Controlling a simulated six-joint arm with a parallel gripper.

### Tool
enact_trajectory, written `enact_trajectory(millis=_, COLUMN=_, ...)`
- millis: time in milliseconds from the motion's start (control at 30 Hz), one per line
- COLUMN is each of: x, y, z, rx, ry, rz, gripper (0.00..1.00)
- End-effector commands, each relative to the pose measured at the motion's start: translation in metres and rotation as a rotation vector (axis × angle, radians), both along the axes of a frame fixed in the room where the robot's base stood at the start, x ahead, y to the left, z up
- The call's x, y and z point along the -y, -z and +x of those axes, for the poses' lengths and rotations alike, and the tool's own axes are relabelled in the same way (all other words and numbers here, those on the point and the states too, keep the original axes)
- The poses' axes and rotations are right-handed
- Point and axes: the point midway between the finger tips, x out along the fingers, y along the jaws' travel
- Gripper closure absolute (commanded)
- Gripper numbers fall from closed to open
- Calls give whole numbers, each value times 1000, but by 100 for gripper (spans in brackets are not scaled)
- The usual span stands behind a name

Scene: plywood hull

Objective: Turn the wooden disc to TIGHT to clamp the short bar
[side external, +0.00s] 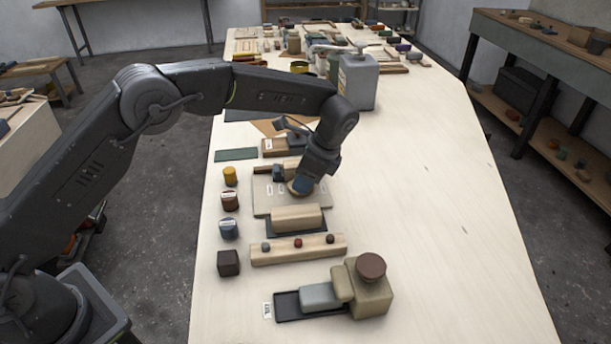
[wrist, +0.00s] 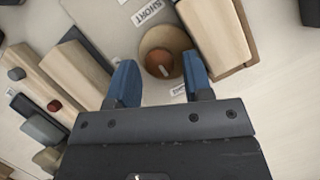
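A round wooden disc (wrist: 163,50) has a tan rim, an orange-brown centre and a small white mark. It lies between the two blue fingers of my gripper (wrist: 160,68) in the wrist view. The fingers are apart on either side of it; I see no clear grip. In the side view my gripper (side external: 302,187) is low over a pale labelled board (side external: 262,206) and mostly hides the disc. A SHORT label (wrist: 146,11) lies beside the disc. A second label (wrist: 178,90) is partly hidden by a finger and unreadable. I cannot tell which piece is the short bar.
A wooden block (side external: 297,217) and a knobbed rail (side external: 298,250) stand on the near side. Nearer still is a tan fixture (side external: 374,300) with a brown round top. Small coloured blocks line the left edge. The table's right half (side external: 430,190) is clear.

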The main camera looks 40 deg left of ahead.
Motion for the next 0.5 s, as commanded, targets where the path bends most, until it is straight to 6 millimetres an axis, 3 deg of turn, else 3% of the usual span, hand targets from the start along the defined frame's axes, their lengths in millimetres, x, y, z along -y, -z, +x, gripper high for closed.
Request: enact_trajectory(millis=500, x=-1, y=0, z=0, rx=2, ry=17, rz=2, gripper=45)
